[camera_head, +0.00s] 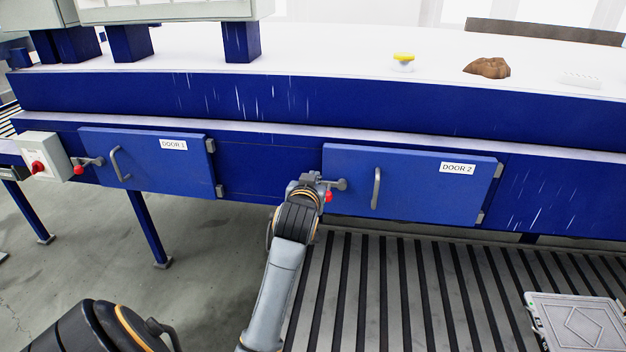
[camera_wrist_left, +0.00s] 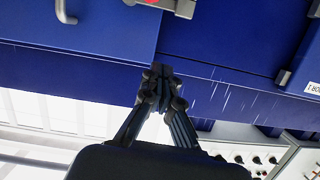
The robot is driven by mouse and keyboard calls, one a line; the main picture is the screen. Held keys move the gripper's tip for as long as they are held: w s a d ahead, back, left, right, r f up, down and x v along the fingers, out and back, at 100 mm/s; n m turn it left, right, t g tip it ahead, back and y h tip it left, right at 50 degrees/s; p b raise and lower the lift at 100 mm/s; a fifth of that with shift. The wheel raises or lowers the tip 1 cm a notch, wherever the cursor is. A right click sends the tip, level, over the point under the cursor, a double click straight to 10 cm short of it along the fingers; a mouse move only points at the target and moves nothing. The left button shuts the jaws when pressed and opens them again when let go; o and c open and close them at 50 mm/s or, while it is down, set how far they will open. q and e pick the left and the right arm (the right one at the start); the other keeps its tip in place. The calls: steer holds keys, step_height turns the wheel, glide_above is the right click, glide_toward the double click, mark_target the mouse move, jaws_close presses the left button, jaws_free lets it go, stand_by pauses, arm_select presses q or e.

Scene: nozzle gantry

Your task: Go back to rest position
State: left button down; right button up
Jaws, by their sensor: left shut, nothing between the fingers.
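My left gripper (camera_head: 308,181) is in front of the blue machine, beside the left edge of door 2 (camera_head: 420,184). In the left wrist view its fingertips (camera_wrist_left: 162,76) are together with nothing between them, in front of the blue panel. The door 2 latch with its red knob (camera_head: 328,196) is just right of the gripper; it also shows at the top of the wrist view as a grey bracket (camera_wrist_left: 182,7). I cannot tell whether gripper and latch touch. Door 2 looks shut, with its grey handle (camera_head: 376,188) upright. My right gripper is not in view.
Door 1 (camera_head: 150,160) looks shut at the left, beside a switch box (camera_head: 43,158) with a red knob. A yellow-topped button (camera_head: 403,60) and a brown lump (camera_head: 487,68) lie on the white top. A grey case (camera_head: 580,322) rests on the slatted floor at right.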

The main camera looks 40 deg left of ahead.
arm_select(q)
steer(key=s+d+f+m+g+h, duration=0.45)
steer(key=s+d+f, duration=0.8)
steer(key=f, duration=0.35)
steer(key=s+d+f+m+g+h, duration=0.2)
steer(key=s+d+f, duration=0.3)
steer(key=s, duration=0.4)
steer(key=s+d+f+m+g+h, duration=0.1)
steer(key=s+d+f+g+h, duration=0.15)
steer(key=s+d, duration=0.55)
step_height(320, 180, down, 24)
steer(key=s+f+g, duration=0.1)
steer(key=s+g, duration=0.1)
steer(key=s+a+f, duration=0.2)
steer(key=s+f, duration=0.6)
steer(key=s+a+f+y, duration=0.1)
steer(key=s+a+f, duration=0.1)
steer(key=s+f, duration=0.6)
steer(key=shift+s+f+g, duration=0.3)
steer(key=shift+s+g, duration=0.1)
steer(key=shift+s, duration=0.25)
